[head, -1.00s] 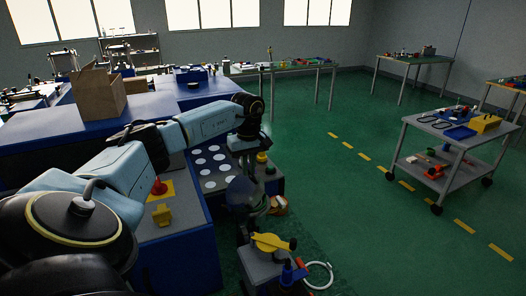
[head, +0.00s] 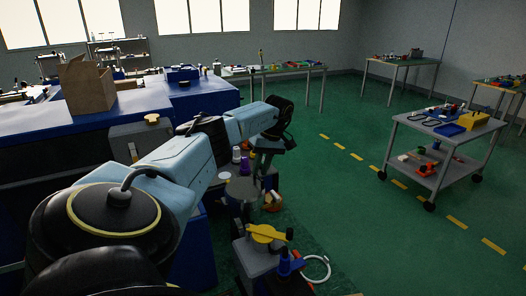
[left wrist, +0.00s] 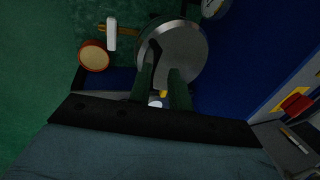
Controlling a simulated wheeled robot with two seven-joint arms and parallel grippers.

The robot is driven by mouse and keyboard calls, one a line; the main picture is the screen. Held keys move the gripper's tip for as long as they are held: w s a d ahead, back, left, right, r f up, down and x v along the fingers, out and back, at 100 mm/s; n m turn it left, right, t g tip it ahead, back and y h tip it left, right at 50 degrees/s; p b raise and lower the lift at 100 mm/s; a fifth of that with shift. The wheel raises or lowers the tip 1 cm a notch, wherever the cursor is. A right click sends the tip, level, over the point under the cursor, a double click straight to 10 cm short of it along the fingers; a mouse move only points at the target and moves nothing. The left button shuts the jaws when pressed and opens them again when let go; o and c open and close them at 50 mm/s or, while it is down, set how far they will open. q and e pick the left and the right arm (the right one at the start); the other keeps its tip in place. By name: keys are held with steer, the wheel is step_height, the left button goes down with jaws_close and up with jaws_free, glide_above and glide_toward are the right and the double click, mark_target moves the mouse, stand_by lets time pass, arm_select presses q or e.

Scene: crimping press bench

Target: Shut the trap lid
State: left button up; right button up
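A round grey metal disc (left wrist: 178,48), which looks like the trap lid, shows in the left wrist view beyond my left gripper (left wrist: 165,72). The gripper's two dark fingers are apart and overlap the disc in the picture. I cannot tell whether they touch it. In the head view a round grey disc (head: 243,190) shows beside the blue bench, partly behind my left arm. My left gripper (head: 266,155) hangs just above and right of it, small and dark. How far the lid stands open is unclear. My right gripper is not in view.
A grey stand with a yellow handle (head: 267,234) and a white ring (head: 317,268) are at the front. An orange-rimmed round thing (left wrist: 93,56) lies near the disc. A grey cart (head: 440,150) stands to the right. Green floor between is clear.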

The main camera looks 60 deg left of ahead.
arm_select(q)
steer(key=shift+w, duration=0.1)
steer(key=shift+w+r, duration=0.15)
steer(key=shift+r, duration=0.15)
steer(key=p+v, duration=0.1)
steer(key=v, duration=1.1)
steer(key=shift+r, duration=0.35)
steer(key=shift+p, duration=0.3)
